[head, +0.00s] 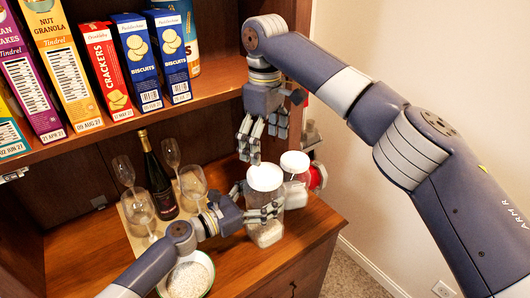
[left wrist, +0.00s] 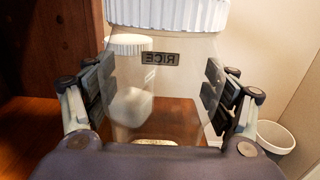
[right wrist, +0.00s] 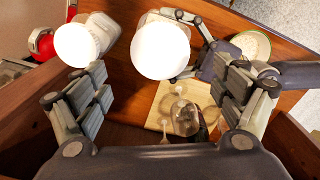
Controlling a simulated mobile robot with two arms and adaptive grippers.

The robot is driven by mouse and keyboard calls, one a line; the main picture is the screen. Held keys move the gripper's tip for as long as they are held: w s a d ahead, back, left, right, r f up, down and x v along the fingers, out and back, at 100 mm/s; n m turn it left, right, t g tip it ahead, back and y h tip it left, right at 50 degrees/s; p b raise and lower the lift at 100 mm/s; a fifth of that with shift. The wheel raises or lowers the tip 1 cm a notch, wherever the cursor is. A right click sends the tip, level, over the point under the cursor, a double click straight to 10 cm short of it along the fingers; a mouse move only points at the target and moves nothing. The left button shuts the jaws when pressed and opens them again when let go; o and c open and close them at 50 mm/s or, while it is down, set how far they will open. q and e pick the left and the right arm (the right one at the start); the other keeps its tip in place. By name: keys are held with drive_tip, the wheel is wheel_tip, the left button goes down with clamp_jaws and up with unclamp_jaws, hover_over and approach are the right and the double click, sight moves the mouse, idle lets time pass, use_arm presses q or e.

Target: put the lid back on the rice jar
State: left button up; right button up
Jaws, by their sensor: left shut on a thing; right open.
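The rice jar (head: 267,233) is clear, stands upright on the hutch counter and holds pale grains low inside. Its RICE label shows in the left wrist view (left wrist: 160,58). A white ribbed lid (head: 265,177) is on the jar's mouth, with no gap visible; I cannot tell if it is fully seated. It also shows from above in the right wrist view (right wrist: 160,48). My left gripper (head: 258,205) is shut around the jar's body below the lid. My right gripper (head: 263,142) is open and empty, pointing down above the lid, apart from it.
A second white-lidded jar (head: 295,165) stands close behind right, beside a red object (head: 318,176). A bottle (head: 159,180) and several glasses stand on a board to the left. A bowl (head: 187,277) is at the front. The shelf with boxes (head: 105,70) overhangs the counter.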

sight(265, 173)
drive_tip(key=shift+f, duration=4.05)
drive_tip(key=c, duration=1.1)
drive_tip(key=o, duration=1.3)
drive_tip(key=shift+c, duration=0.2)
